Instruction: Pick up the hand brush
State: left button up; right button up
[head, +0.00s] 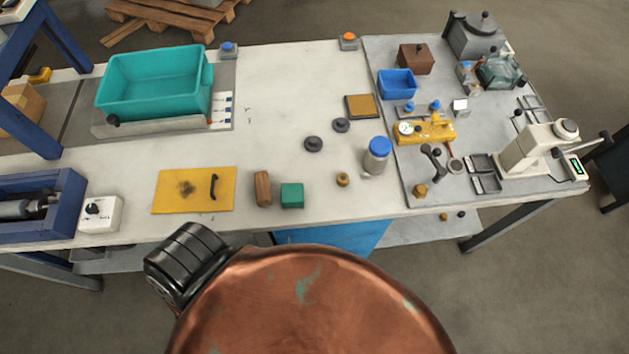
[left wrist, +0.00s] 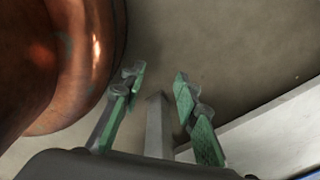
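No hand brush can be made out with certainty. A small brown, rounded oblong block (head: 263,189) near the front edge of the bench may be its wooden back; no bristles show. It stands just left of a green block (head: 292,195). My left gripper (left wrist: 159,78) shows in the left wrist view, its two green-padded fingers apart with nothing between them. Floor and a pale edge lie beyond the fingers there, and no brush is in that view. In the head view neither gripper shows. My right gripper is not in view.
The bench (head: 270,100) has a teal bin (head: 155,84), a yellow plate with a black handle (head: 193,190), a blue-capped jar (head: 377,155) and dark knobs. Instruments crowd its right end. A blue frame (head: 50,65) stands at left. The bench middle is mostly clear.

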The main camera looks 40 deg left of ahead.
aim_at(262, 187)
jog(key=z, duration=0.45)
jog(key=k, duration=1.4)
jog(key=u, duration=0.75)
